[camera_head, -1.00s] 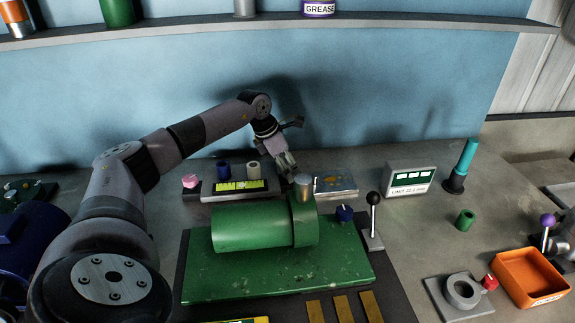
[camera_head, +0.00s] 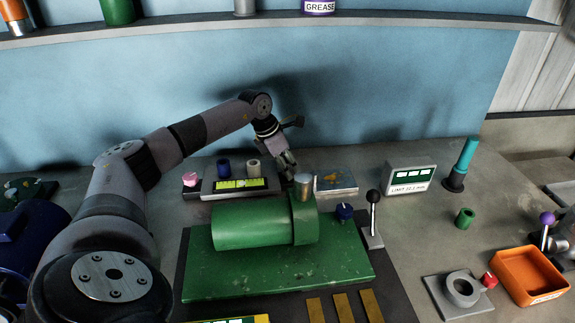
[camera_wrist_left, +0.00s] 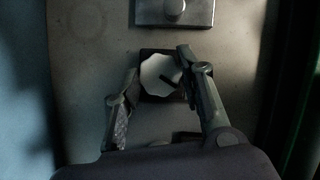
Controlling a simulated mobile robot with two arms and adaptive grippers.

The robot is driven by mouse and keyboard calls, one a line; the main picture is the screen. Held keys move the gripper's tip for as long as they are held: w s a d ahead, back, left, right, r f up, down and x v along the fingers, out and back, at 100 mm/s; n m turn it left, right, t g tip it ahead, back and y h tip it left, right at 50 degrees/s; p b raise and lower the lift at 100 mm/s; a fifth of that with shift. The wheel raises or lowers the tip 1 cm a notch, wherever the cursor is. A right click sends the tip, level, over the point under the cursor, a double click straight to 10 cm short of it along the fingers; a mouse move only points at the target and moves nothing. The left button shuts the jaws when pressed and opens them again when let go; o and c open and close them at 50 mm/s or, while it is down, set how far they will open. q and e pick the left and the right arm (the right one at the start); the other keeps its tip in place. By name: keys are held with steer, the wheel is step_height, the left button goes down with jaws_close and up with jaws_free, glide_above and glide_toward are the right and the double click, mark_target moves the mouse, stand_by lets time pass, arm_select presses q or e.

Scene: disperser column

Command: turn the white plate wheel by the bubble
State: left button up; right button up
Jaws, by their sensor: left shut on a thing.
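The white wheel (camera_wrist_left: 158,73) is an eight-sided knob with a dark mark, on a dark square base in the left wrist view. My left gripper (camera_wrist_left: 158,62) is shut on it, one finger on each side, the right finger reaching over its edge. In the head view my left gripper (camera_head: 289,172) points down behind the green cylinder, right of the yellow-green bubble level (camera_head: 240,184). The wheel in its fingers cannot be made out there. My right gripper is in neither view.
A pink knob (camera_head: 190,179), a blue knob (camera_head: 223,169) and a beige knob (camera_head: 254,168) stand around the level. The green cylinder (camera_head: 250,226) with its metal cap (camera_head: 302,184) is close in front of the gripper. A metal plate (camera_head: 336,181) lies to the right.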

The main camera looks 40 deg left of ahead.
arm_select(q)
steer(key=shift+w+m+h+b, duration=0.1)
steer(key=shift+m+h+b, duration=0.35)
steer(key=shift+m, duration=1.05)
steer(key=shift+c, duration=0.5)
steer(key=shift+g, duration=0.3)
steer(key=o, duration=1.2)
steer(key=shift+c, duration=0.2)
steer(key=v, duration=1.2)
steer(key=shift+a, duration=0.1)
